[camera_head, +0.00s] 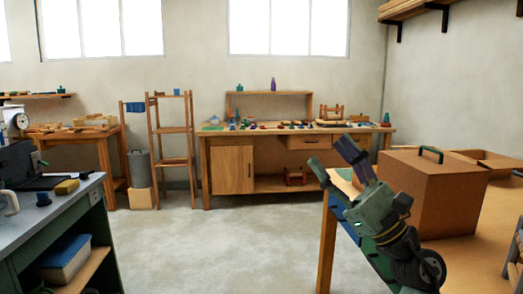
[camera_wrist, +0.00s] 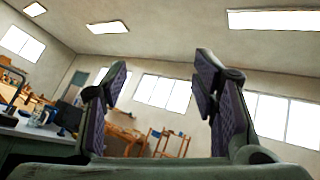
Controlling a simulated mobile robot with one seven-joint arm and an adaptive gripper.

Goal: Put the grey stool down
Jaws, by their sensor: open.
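I cannot make out a grey stool in either view. My gripper (camera_head: 336,160) is at the right of the head view, raised over the near right table's left edge, with its fingers pointing up and to the left. In the wrist view my gripper (camera_wrist: 162,82) is open, with its two dark-padded fingers wide apart.
A brown box (camera_head: 440,195) with a green handle stands right of my gripper. A green-sided counter (camera_head: 72,215) is at the near left. A wooden workbench (camera_head: 228,168) lines the back wall. The middle floor (camera_head: 230,240) is clear.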

